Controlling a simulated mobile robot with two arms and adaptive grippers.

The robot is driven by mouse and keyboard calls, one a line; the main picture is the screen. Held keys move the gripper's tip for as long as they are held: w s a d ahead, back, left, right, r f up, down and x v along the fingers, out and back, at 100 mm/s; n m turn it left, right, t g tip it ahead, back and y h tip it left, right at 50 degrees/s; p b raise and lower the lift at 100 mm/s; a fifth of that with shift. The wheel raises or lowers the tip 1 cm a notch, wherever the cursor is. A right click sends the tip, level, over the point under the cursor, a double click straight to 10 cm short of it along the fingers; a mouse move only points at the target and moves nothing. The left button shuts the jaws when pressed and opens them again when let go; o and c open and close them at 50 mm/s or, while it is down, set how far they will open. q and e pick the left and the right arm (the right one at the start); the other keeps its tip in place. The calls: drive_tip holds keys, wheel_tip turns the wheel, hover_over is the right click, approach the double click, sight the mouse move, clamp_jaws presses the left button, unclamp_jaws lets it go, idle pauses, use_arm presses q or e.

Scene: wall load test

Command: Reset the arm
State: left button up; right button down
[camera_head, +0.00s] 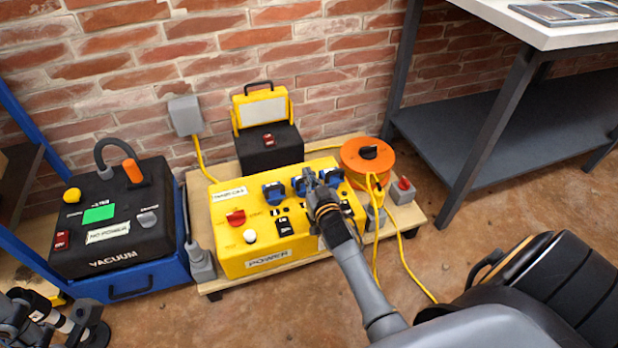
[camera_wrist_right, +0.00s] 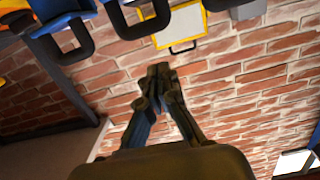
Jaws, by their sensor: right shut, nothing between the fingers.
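My right gripper (camera_head: 310,176) reaches over the yellow power box (camera_head: 235,262), at its row of blue sockets (camera_head: 274,192). In the right wrist view its fingertips (camera_wrist_right: 158,75) are together with nothing between them, and brick wall shows behind. Blue parts with black loops (camera_wrist_right: 70,35) hang at the upper left of that view. Whether the gripper touches a socket cannot be told. My left gripper (camera_head: 85,325) shows only in part at the lower left corner; its finger opening is unclear.
A black vacuum unit (camera_head: 110,225) on a blue base stands left. Behind the power box is a yellow-framed lamp (camera_head: 263,108). An orange cable reel (camera_head: 365,160) stands right, its yellow cable trailing across the floor. A grey workbench (camera_head: 490,130) bounds the right.

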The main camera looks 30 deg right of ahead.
drive_tip(key=s+f, duration=0.1)
drive_tip(key=s, duration=0.1)
drive_tip(key=s+a+f, duration=0.1)
drive_tip(key=s+f, duration=0.1)
drive_tip(key=s, duration=0.1)
drive_tip(key=s+a+f, duration=0.1)
drive_tip(key=s, duration=0.2)
drive_tip(key=shift+f, duration=0.35)
